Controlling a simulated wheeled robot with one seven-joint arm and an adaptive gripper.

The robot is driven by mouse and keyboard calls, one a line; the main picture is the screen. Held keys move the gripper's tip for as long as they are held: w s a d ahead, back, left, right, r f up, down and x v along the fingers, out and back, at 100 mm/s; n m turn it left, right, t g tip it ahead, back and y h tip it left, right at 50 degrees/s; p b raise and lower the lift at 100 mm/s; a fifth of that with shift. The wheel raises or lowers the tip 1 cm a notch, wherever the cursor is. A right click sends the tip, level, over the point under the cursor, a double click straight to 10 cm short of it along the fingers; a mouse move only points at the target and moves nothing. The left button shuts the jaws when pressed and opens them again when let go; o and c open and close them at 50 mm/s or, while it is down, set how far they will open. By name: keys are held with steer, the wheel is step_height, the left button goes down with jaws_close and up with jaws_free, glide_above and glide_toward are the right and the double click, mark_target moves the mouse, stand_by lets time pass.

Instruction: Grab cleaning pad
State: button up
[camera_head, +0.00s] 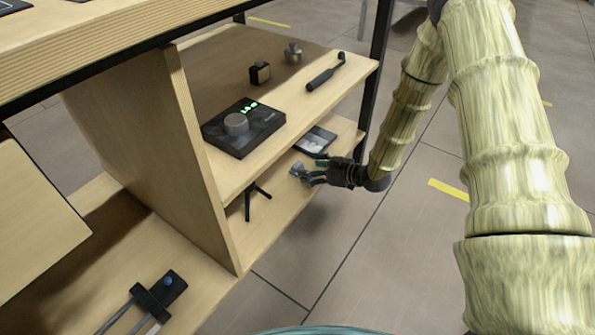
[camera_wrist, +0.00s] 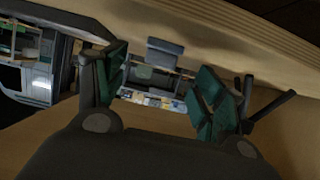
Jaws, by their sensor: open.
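A small grey-blue piece, which looks like the cleaning pad (camera_head: 296,168), is on the lower shelf just ahead of my gripper (camera_head: 309,172). In the wrist view a flat grey-blue piece, likely the same pad (camera_wrist: 165,46), shows beyond the gap between the fingers. My gripper (camera_wrist: 163,92) is open, with green fingertip pads on both sides and nothing clearly held between them. It reaches into the lower shelf from the right in the head view. Whether the fingertips touch the pad cannot be told.
A dark tray (camera_head: 328,133) lies behind my gripper on the lower shelf (camera_head: 283,214). A small black tripod (camera_head: 249,201) stands in front. The upper shelf (camera_head: 300,108), close above, carries a black device (camera_head: 262,139) with a knob and a black handled tool (camera_head: 325,76).

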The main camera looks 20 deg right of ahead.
mark_target(300, 165)
steer(key=shift+b+x, duration=1.3)
steer(key=shift+x, duration=0.05)
steer(key=shift+r+b+x, duration=0.2)
steer(key=shift+b+x, duration=0.55)
steer(key=shift+x, duration=0.45)
steer(key=shift+a, duration=0.1)
steer(key=c, duration=1)
